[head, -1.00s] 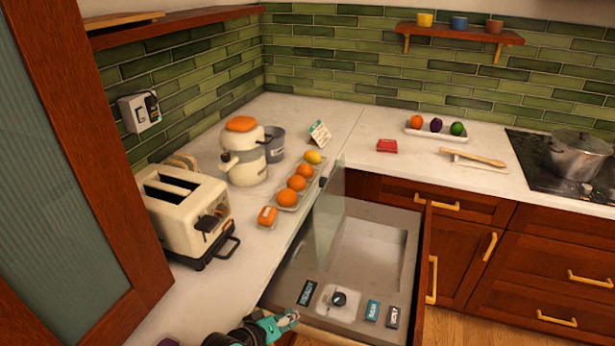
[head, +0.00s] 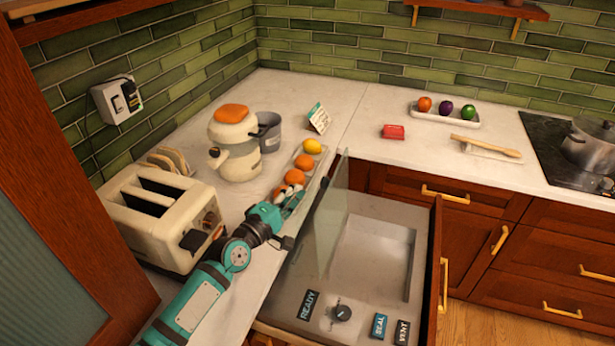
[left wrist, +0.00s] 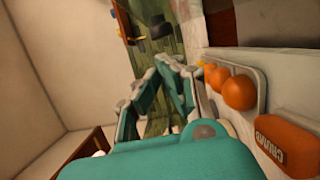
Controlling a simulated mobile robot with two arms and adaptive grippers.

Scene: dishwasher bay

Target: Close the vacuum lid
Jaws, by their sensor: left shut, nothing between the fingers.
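The vacuum lid (head: 333,222), a clear glass panel, stands raised, nearly upright, along the left side of the open vacuum drawer (head: 365,308). The drawer has a recessed grey chamber (head: 378,247), a black knob (head: 341,313) and READY, SEAL and VENT labels at its front. My left gripper (head: 293,196) is shut and empty over the counter edge, left of the lid and beside the orange fruit. My right gripper is not in view.
A fruit tray (left wrist: 258,75) lies close to my left gripper. A toaster (head: 160,215), a cream and orange appliance (head: 236,150) and a grey pot (head: 269,132) stand on the left counter. The space above the drawer chamber is clear.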

